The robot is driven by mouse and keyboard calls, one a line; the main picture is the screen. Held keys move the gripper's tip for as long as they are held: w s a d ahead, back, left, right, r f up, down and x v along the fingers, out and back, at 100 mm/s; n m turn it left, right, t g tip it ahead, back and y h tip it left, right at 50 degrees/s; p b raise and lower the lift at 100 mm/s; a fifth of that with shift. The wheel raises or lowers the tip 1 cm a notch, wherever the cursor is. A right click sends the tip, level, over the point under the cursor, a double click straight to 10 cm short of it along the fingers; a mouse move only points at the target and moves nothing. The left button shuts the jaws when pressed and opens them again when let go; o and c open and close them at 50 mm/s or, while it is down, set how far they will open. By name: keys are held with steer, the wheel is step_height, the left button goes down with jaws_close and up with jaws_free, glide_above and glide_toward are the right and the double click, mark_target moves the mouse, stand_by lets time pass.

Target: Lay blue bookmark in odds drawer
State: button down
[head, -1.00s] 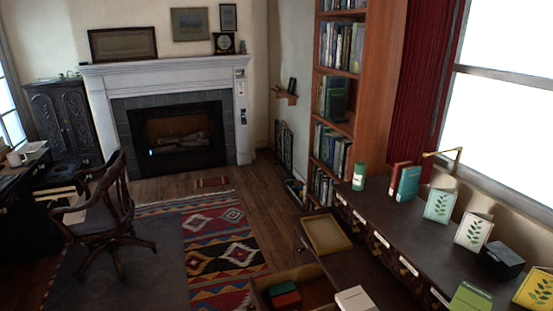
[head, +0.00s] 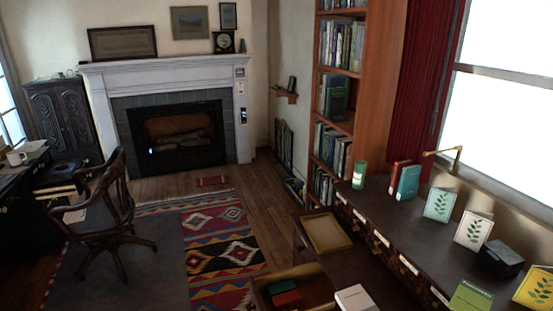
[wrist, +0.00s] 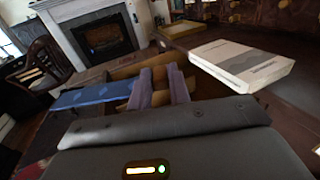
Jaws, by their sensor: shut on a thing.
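In the wrist view, the fingers of my gripper (wrist: 163,88) are shut on the blue bookmark (wrist: 88,96). The bookmark is a flat blue strip that sticks out to the left of the fingers; its gripped end is hidden. An open wooden drawer (head: 318,289) shows at the bottom of the head view, with a dark red and a dark green item lying inside. In the wrist view, tan drawer wood (wrist: 124,72) shows behind and below the fingers, and the bookmark appears above it. Neither my gripper nor the bookmark shows in the head view. I cannot read a drawer label.
A white book (head: 355,298) lies right of the drawer; it is close to the fingers' right in the wrist view (wrist: 240,65). A yellow-rimmed tray (head: 326,232) lies beyond the drawer. Cards, books and a black box (head: 499,261) stand on the dark counter (head: 425,240).

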stand_by(0.5)
steer(key=w+r, duration=0.4)
steer(key=r, duration=0.1)
steer(key=shift+w+r, duration=0.15)
steer(key=shift+r, duration=0.1)
steer(key=s+f, duration=0.4)
steer(key=f, duration=0.1)
steer(key=shift+s+f, duration=0.15)
steer(key=shift+f, duration=0.1)
stand_by(0.7)
